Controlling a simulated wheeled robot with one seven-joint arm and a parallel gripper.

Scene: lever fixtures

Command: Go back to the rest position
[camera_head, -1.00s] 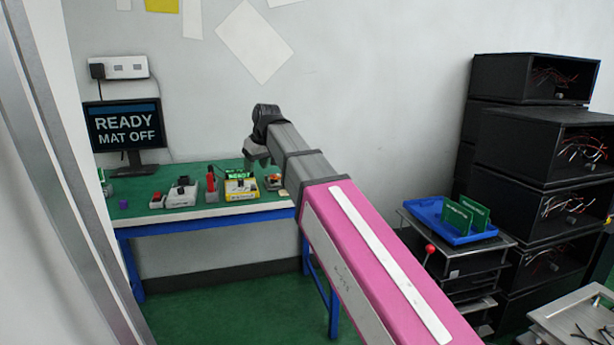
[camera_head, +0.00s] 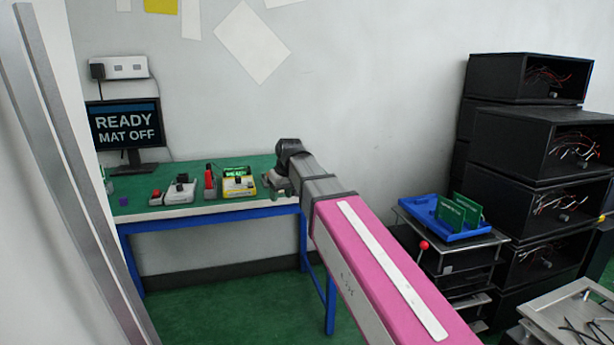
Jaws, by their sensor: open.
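My arm reaches from the lower right toward the green-topped bench (camera_head: 140,187). My gripper (camera_head: 281,174) is at the bench's right end, beside and partly in front of the rightmost fixture. It is open; its fingertips are small and hard to make out, and I see nothing held. On the bench stand a small box with a red top (camera_head: 156,197), a white fixture with a black lever (camera_head: 181,191), a red upright handle (camera_head: 209,180) and a yellow and white fixture (camera_head: 238,183) with a lit green display. A monitor (camera_head: 127,125) reads "READY MAT OFF".
A grey metal post (camera_head: 75,170) stands close at left. At right are a cart with a blue tray (camera_head: 470,236) holding green boards, stacked black boxes (camera_head: 535,140) with wires, and a metal table (camera_head: 575,315). Green floor (camera_head: 215,305) is open before the bench.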

